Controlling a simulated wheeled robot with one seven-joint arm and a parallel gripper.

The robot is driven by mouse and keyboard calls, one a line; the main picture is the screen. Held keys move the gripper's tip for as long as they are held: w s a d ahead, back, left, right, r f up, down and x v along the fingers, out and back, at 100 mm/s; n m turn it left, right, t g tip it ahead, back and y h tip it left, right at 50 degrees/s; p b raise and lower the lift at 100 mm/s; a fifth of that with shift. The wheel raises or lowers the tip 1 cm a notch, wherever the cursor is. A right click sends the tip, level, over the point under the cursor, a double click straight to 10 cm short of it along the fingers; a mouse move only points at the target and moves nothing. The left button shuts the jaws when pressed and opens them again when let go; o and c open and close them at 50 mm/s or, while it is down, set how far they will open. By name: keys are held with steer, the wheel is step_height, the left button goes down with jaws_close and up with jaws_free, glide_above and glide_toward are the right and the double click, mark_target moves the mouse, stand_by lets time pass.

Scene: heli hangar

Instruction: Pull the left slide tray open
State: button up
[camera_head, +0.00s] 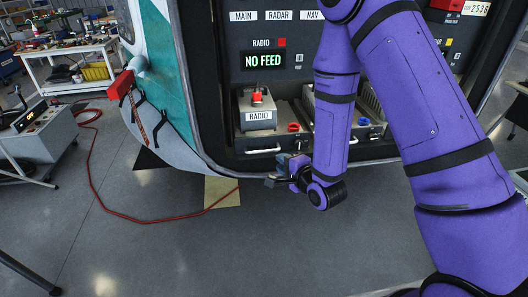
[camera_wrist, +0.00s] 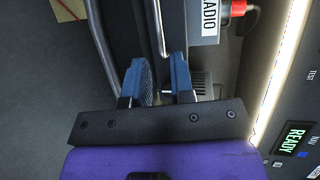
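The left slide tray (camera_head: 240,144) sits low in the open bay, carrying a grey box labelled RADIO (camera_head: 257,112) with a red top. Its pale bar handle (camera_head: 264,150) runs across the front. My gripper (camera_head: 277,176) is just below and right of that handle, in front of the bay. In the wrist view, my two blue fingers (camera_wrist: 160,80) stand apart with a gap. The metal handle (camera_wrist: 157,25) comes down from the top and its bent end lies near this gap; I cannot tell whether it is between the fingers. The RADIO box also shows there (camera_wrist: 207,20).
A second tray (camera_head: 365,132) is right of the left one, partly behind my arm. Above, a display (camera_head: 268,61) reads NO FEED. A red hose (camera_head: 95,185) lies on the floor at left. A cart (camera_head: 35,135) stands far left.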

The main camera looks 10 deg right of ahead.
mark_target(265, 152)
steer(key=x, duration=1)
steer(key=shift+w+a+f, duration=0.15)
steer(key=shift+w+a, duration=0.1)
steer(key=shift+w, duration=0.05)
jaws_close()
